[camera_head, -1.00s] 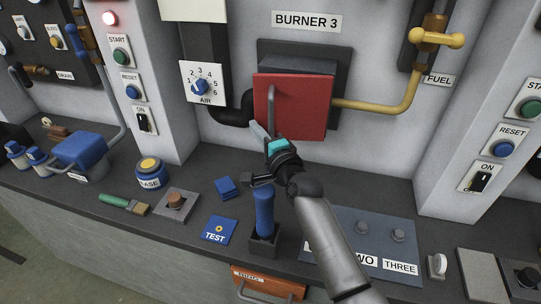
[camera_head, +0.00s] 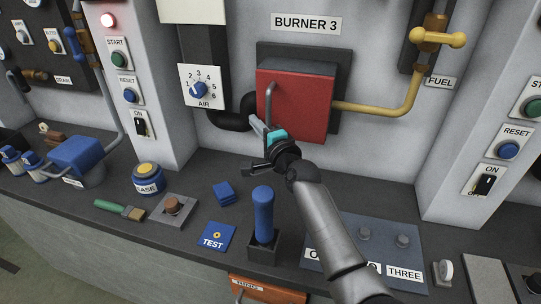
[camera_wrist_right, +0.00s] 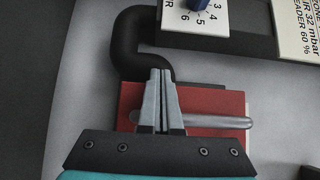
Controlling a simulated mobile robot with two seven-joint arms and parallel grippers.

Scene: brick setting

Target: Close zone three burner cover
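The red burner cover (camera_head: 310,105) hangs over the dark housing below the BURNER 3 label (camera_head: 306,23), and its front covers the opening. A grey bar handle (camera_head: 269,97) runs up the cover's left side. In the right wrist view the red cover (camera_wrist_right: 215,103) lies behind the fingers and the handle (camera_wrist_right: 232,122) crosses behind them. My right gripper (camera_head: 258,126) is at the cover's lower left, by the handle. Its fingers (camera_wrist_right: 161,75) are together with nothing seen between them; contact with the cover is unclear. My left gripper is out of view.
A black air pipe (camera_head: 232,116) bends in at the cover's left, and a yellow fuel pipe (camera_head: 375,106) joins at its right. Below, a blue-handled lever (camera_head: 263,215) stands up from the counter. A blue TEST card (camera_head: 213,238) lies left of it.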

